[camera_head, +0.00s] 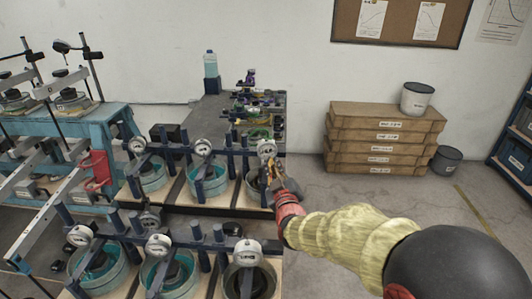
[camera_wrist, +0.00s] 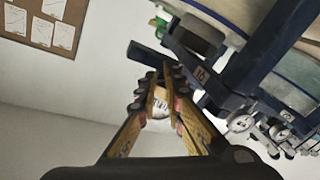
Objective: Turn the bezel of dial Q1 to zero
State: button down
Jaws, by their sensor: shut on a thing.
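A round white-faced dial (camera_head: 266,147) stands at the right end of the back row of lever frames. My gripper (camera_head: 270,168) reaches it from the front right. In the wrist view my gripper (camera_wrist: 161,90) has its two yellow fingers closed around the rim of a small dial (camera_wrist: 160,107). The fingers cover part of the rim. The dial's label and pointer are too small and blurred to read, so I cannot tell its number or reading.
More dials stand to the left in the same row, one in the middle (camera_head: 203,147) and one further left (camera_head: 137,146). A front row holds another dial (camera_head: 247,252). Teal pots sit under the frames. Stacked wooden crates (camera_head: 380,150) stand behind on the right. Floor to the right is mostly clear.

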jog(key=shift+f, duration=0.2)
jog(key=shift+d+f+b, duration=0.2)
jog(key=shift+f+b, duration=0.2)
jog(key=shift+b, duration=0.2)
jog(key=shift+s, duration=0.1)
jog(key=v, duration=0.5)
jog(key=shift+s, duration=0.35)
